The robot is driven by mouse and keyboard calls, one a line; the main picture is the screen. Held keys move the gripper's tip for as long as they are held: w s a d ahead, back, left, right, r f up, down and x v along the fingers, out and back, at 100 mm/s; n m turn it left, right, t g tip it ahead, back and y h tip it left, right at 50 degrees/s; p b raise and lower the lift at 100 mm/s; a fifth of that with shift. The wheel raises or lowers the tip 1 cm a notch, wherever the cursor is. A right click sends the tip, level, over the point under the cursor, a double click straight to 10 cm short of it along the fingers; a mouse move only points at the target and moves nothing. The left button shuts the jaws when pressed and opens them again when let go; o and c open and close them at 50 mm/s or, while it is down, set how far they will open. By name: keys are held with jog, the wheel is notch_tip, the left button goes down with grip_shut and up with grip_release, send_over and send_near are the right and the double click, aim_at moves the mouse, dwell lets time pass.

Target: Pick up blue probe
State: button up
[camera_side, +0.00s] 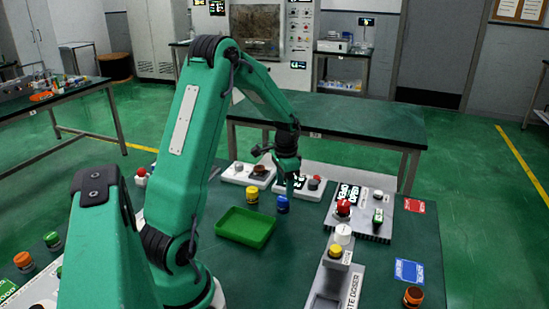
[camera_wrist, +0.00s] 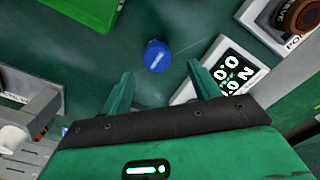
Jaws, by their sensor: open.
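The blue probe (camera_side: 283,204) is a short blue cylinder standing on the green table (camera_side: 275,285), just right of a yellow cylinder. In the wrist view the blue probe (camera_wrist: 157,56) shows from above, with a pale mark on its top. My gripper (camera_side: 287,184) is above the probe in the side view. In the wrist view my gripper (camera_wrist: 158,82) is open, its two green fingers apart and nothing between them. The probe lies just beyond the fingertips, roughly centred between them.
A green tray (camera_side: 245,228) stands left of the probe, and the yellow cylinder (camera_side: 252,194) is close by. A white device with a display (camera_wrist: 232,68) lies near the right finger. A grey unit with a red knob (camera_side: 344,207) stands to the right.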

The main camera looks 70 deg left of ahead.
aim_at(283, 197)
jog(key=shift+s+d+f, duration=0.1)
jog(key=shift+s+f, duration=0.05)
jog(key=shift+f, duration=0.8)
jog(key=shift+s+d+f, duration=0.1)
jog(key=shift+f, duration=1.65)
jog(key=c, duration=1.3)
jog(key=shift+o, duration=0.2)
jog(key=shift+a+r, duration=0.1)
jog(key=shift+r, duration=0.05)
jog(key=shift+r, duration=0.75)
notch_tip(283, 197, up, 2)
jog(key=shift+r, duration=0.2)
jog(key=d+r, duration=0.7)
jog(key=d, duration=0.4)
jog(key=shift+w+d, duration=0.35)
jog(key=shift+w, duration=0.1)
